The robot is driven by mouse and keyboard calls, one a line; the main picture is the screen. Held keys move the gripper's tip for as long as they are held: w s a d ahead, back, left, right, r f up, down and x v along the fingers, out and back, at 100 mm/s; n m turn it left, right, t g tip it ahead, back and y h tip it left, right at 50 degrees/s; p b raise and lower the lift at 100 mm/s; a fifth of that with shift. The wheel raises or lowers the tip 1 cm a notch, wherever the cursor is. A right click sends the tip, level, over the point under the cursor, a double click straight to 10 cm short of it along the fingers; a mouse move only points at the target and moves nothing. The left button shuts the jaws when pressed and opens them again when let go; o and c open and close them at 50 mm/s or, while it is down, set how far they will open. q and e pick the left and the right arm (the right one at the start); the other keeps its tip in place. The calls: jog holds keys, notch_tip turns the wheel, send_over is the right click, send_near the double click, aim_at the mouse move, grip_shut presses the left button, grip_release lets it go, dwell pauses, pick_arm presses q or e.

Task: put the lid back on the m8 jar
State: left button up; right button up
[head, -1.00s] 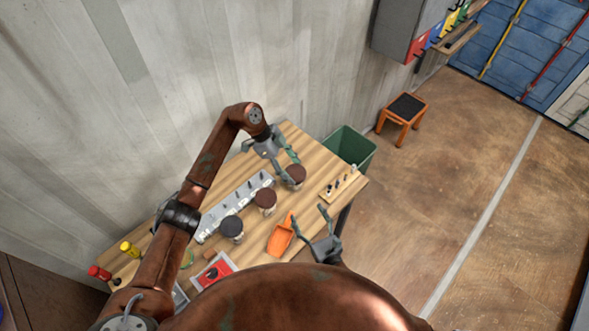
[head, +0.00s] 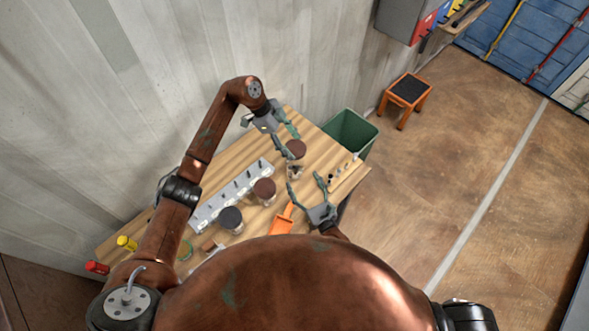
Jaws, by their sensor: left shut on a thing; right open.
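My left gripper (head: 287,141) reaches down from the upper left and is shut on a round brown lid (head: 297,148). The lid appears to be above a small clear jar (head: 295,171) near the far right of the workbench, with a gap between them. Small dark contents show in the jar. My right gripper (head: 306,185) is open, with its fingers spread on the near side of this jar. I cannot tell whether they touch it. Two other jars stand closed: one with a brown lid (head: 264,188) and one with a dark lid (head: 231,217). Labels are not readable.
The wooden workbench (head: 238,158) carries a grey strip with slots (head: 222,200), an orange scoop (head: 283,222) and a small peg block (head: 347,169). Yellow (head: 127,243) and red (head: 97,267) items lie at the left end. A green bin (head: 351,132) stands beyond the right edge.

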aim_at(294, 165)
jog(key=x, duration=0.8)
jog(key=shift+w, duration=0.15)
jog(key=c, duration=1.8)
pick_arm(q)
jog(key=shift+a+f, duration=0.15)
jog(key=shift+f, duration=2.2)
